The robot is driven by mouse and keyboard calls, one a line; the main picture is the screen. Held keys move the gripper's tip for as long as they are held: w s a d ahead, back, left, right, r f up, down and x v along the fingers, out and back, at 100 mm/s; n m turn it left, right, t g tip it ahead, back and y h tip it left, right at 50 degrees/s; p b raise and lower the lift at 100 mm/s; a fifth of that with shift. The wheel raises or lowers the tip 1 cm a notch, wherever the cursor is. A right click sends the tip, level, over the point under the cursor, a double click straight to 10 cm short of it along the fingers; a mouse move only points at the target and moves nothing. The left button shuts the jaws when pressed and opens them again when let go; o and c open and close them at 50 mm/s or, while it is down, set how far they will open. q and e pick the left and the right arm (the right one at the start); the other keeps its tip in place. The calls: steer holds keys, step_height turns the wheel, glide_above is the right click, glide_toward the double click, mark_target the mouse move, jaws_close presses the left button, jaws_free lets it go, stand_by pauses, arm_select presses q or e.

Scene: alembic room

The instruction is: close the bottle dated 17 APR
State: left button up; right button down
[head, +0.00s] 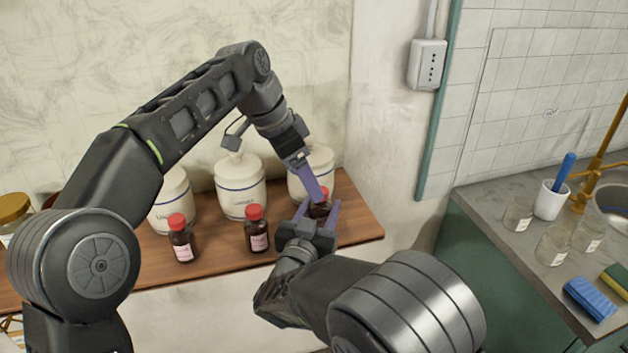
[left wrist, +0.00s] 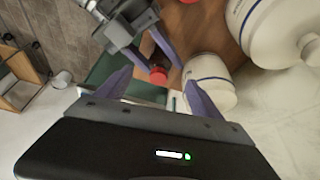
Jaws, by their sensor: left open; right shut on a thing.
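A brown bottle (head: 320,209) stands at the right end of the wooden shelf, mostly hidden by my grippers. It also shows in the left wrist view (left wrist: 148,46). My right gripper (head: 318,207) is shut on its body. My left gripper (head: 316,188) is open above it. In the left wrist view the bottle's red cap (left wrist: 158,76) shows between the open left fingertips; I cannot tell how tightly it sits. Two more brown bottles with red caps stand to the left, one in the middle (head: 257,232) and one further left (head: 182,242). I cannot read any date.
White jars stand behind the bottles: left (head: 172,200), middle (head: 240,185) and right (head: 300,182). The wooden shelf (head: 358,222) ends just right of my grippers. A grey counter (head: 510,262) with glass jars, a white cup (head: 550,200) and a blue sponge (head: 590,298) is at right.

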arm_select(q)
glide_toward(258, 209)
steer(key=x, duration=0.5)
steer(key=shift+w+d+r, duration=0.15)
steer(key=shift+d, duration=0.15)
arm_select(e)
steer(key=c, duration=0.7)
jaws_free()
steer(key=shift+o, duration=0.2)
steer(key=shift+s+a, duration=0.1)
arm_select(q)
steer(key=shift+f, duration=0.25)
arm_select(e)
steer(key=shift+s+a+f, duration=0.1)
steer(key=shift+s+a, duration=0.05)
steer(key=shift+s, duration=0.4)
arm_select(q)
steer(key=shift+f+b, duration=0.6)
steer(key=shift+b, duration=0.25)
arm_select(e)
steer(key=v, duration=0.5)
steer(key=shift+s, duration=0.1)
steer(key=shift+s+a, duration=0.15)
steer(key=shift+s, duration=0.5)
